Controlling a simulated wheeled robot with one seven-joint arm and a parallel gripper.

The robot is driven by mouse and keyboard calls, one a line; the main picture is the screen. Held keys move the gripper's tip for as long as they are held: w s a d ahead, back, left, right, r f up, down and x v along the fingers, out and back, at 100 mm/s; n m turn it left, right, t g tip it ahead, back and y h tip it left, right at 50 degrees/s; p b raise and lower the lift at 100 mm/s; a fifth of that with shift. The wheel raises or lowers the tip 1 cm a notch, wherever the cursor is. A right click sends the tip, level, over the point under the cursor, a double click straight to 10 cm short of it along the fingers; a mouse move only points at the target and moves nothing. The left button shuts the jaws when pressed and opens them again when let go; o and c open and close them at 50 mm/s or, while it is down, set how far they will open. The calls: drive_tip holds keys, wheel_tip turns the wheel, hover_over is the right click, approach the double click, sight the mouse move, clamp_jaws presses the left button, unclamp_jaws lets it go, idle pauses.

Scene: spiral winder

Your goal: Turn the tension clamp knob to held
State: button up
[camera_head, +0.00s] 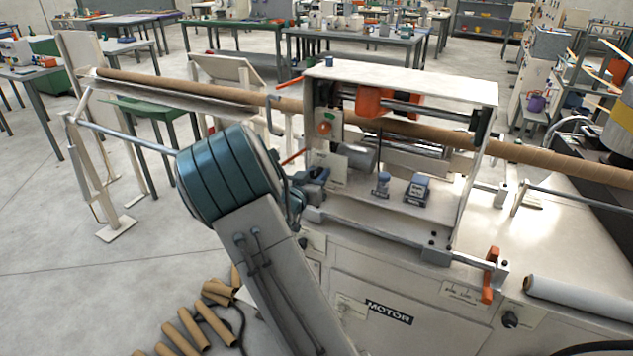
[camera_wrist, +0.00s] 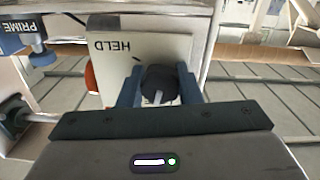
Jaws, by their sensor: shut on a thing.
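The tension clamp knob (camera_wrist: 160,84) is black with a pale pointer mark and sits on a white plate (camera_wrist: 172,47). The word HELD (camera_wrist: 112,47) is printed upside down on that plate, up and left of the knob in the wrist view. The pale mark faces the near side of the knob, toward my palm. My gripper (camera_wrist: 159,89) is shut on the knob, with a blue finger on each side. In the head view my gripper (camera_head: 314,178) is at the left end of the winder, and the knob is hidden behind it.
A blue-grey part marked PRIME (camera_wrist: 22,32) is at the upper left of the wrist view. In the head view, a long brown tube (camera_head: 420,131) crosses the machine, near an orange block (camera_head: 376,101). Two small blue-grey parts (camera_head: 417,188) (camera_head: 381,184) stand on the shelf.

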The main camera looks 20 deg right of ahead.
drive_tip(key=m+b, duration=0.3)
drive_tip(key=b, duration=0.2)
drive_tip(key=m+b, duration=0.2)
drive_tip(key=shift+f+m, duration=0.3)
drive_tip(key=shift+f, duration=0.05)
drive_tip(key=m+b, duration=0.5)
drive_tip(key=b, duration=0.2)
drive_tip(key=m+b, duration=0.6)
drive_tip(key=b, duration=0.1)
drive_tip(key=shift+r+m+b, duration=0.1)
drive_tip(key=shift+m+b, duration=0.2)
drive_tip(key=m+b, duration=0.3)
drive_tip(key=shift+w+r, duration=0.1)
drive_tip(key=shift+r+m+b, duration=0.15)
drive_tip(key=shift+m+b, duration=0.5)
drive_tip(key=shift+m, duration=0.15)
drive_tip(key=shift+r, duration=0.1)
drive_tip(key=o, duration=1)
